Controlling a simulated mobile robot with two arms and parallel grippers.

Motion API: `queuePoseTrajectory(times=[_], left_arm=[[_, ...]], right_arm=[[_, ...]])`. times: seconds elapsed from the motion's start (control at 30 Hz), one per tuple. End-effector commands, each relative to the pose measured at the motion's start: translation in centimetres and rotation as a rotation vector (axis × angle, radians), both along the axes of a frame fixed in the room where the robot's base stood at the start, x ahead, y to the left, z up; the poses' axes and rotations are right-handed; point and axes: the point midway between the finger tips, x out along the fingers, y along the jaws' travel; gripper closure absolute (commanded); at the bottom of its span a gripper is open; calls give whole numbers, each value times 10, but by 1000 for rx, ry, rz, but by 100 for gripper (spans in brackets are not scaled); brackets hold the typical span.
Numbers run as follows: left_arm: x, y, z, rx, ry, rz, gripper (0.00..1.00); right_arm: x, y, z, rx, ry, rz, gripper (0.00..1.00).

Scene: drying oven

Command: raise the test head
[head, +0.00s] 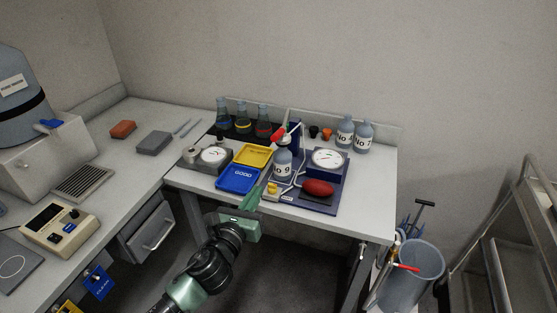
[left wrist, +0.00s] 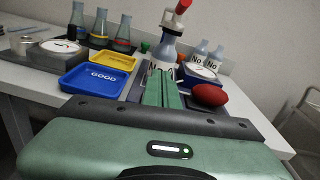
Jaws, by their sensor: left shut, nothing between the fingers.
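A tester with a dark blue base (head: 318,207), a white dial (head: 327,158) and a pale bent frame stands at the front of the table. A grey bottle marked No 9 (head: 283,165) stands on its left side. A red-tipped part (head: 278,133) sits above the bottle; it also shows at the top of the left wrist view (left wrist: 183,5). A red rounded piece (head: 318,188) lies at the base's front. My left gripper (head: 253,193) is shut and empty at the table's front edge, left of the base. Its fingers (left wrist: 162,84) point toward the bottle. I cannot make out which part is the test head.
A blue GOOD tray (head: 238,190) and a yellow tray (head: 268,149) lie left of the tester. Several flasks and bottles stand behind. A smaller dial device (head: 199,165) is at the left. A grey bin (head: 412,285) and a cart (head: 495,255) stand right.

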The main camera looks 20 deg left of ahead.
Motion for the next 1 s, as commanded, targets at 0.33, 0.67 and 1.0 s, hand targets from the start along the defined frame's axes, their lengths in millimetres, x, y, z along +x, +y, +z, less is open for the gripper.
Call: queuePoseTrajectory(times=[0.33, 0.67, 1.0], left_arm=[[18, -7, 37, 123, -79, -15, 100], [88, -9, 37, 119, -76, -13, 100], [105, -10, 72, 122, -75, -15, 100]], right_arm=[[3, 0, 2, -1, -2, 0, 64], [-2, -1, 10, -1, 7, 0, 64], [-4, -1, 33, -2, 9, -1, 64]])
